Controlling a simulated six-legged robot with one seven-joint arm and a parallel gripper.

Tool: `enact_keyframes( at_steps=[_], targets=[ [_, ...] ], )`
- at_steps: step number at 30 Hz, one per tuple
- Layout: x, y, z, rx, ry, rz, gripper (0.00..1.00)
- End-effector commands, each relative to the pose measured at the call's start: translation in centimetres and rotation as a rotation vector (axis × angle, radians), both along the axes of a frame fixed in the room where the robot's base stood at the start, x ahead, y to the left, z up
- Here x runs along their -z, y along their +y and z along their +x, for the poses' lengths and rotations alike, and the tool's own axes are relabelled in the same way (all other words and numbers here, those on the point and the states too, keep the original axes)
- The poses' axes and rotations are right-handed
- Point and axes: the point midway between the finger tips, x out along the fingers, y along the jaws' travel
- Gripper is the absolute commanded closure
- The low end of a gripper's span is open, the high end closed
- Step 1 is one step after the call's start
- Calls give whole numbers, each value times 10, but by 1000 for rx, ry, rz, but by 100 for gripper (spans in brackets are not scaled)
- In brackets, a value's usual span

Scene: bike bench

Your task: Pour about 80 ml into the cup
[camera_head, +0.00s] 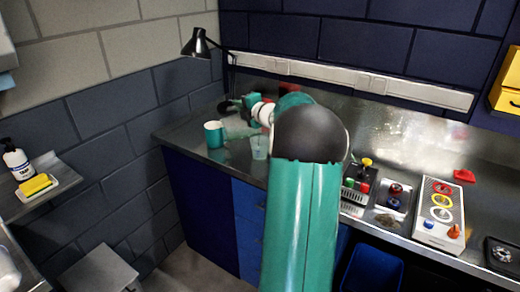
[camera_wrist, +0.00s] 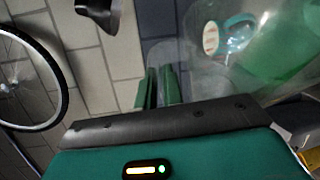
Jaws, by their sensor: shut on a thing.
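A clear cup (camera_head: 259,148) stands on the metal bench, just left of my arm in the head view. A teal mug (camera_head: 214,134) stands to its left. My gripper (camera_wrist: 158,88) shows its two teal fingers in the wrist view. It is shut on a clear vessel (camera_head: 238,129), which shows faintly above the bench between mug and arm in the head view. The vessel's liquid level and exact tilt cannot be told.
A black lamp (camera_head: 198,46) stands at the back left corner. Right of my arm are small trays (camera_head: 392,196) and a panel with coloured rings (camera_head: 441,212). A soap bottle (camera_head: 17,160) and a sponge (camera_head: 37,184) sit on the left shelf. A bicycle wheel (camera_wrist: 62,92) shows in the wrist view.

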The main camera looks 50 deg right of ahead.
Motion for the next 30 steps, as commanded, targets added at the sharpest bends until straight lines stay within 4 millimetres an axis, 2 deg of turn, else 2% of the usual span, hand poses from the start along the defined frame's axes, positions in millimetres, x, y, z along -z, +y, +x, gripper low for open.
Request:
enact_keyframes(
  at_steps=[8, 12, 15, 30],
  targets=[
    [0, 3, 2, -2, 7, -14, 100],
    [19, 42, 27, -7, 119, -191, 100],
    [36, 53, 35, -4, 204, -327, 100],
    [54, 61, 40, 2, 282, -460, 100]
  ],
)
